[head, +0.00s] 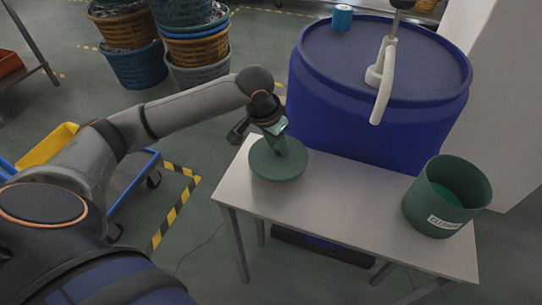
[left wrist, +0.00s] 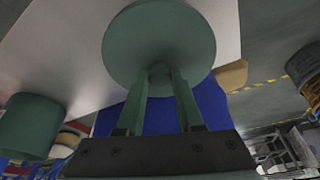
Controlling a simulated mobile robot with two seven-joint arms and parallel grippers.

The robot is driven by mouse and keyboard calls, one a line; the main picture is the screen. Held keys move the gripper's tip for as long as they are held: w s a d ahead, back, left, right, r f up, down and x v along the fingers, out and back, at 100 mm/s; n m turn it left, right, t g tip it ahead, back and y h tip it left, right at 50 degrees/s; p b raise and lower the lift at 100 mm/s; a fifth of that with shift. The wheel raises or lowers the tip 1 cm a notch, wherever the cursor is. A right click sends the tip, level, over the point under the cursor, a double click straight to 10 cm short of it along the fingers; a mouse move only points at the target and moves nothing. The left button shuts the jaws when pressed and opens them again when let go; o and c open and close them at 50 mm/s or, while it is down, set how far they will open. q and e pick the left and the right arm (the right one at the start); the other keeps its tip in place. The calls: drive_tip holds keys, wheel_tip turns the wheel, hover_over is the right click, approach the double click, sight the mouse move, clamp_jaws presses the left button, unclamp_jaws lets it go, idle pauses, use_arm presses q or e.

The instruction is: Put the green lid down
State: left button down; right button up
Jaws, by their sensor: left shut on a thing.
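The green lid (head: 272,168) is a round disc at the left end of the small light-topped table (head: 335,210). My left gripper (head: 277,138) is shut on its handle from above. In the left wrist view my left gripper's two fingers (left wrist: 158,80) pinch the knob under the wide lid disc (left wrist: 160,35). I cannot tell whether the lid touches the tabletop. The green tank (head: 418,205), open-topped with a white label, stands at the table's right end and shows green inside. It also shows in the left wrist view (left wrist: 30,125). My right gripper is not in view.
A big blue barrel (head: 375,115) stands right behind the table, with a white tap-like fitting (head: 383,80) and a small blue can (head: 342,17) on top. The tabletop between lid and tank is clear. A blue cart with a yellow bin (head: 48,145) is at left.

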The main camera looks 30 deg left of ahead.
sight(270, 152)
use_arm(q)
drive_tip(key=shift+a+f, duration=0.55)
drive_tip(key=shift+f, duration=0.1)
drive_tip(key=f, duration=0.1)
drive_tip(key=a+f, duration=0.1)
drive_tip(key=f, duration=0.1)
drive_tip(key=shift+f, duration=0.1)
drive_tip(key=shift+d+f, duration=0.1)
drive_tip(key=shift+f, duration=0.3)
drive_tip(key=c, duration=0.5)
unclamp_jaws()
drive_tip(key=shift+f, duration=0.1)
drive_tip(key=shift+c, duration=0.2)
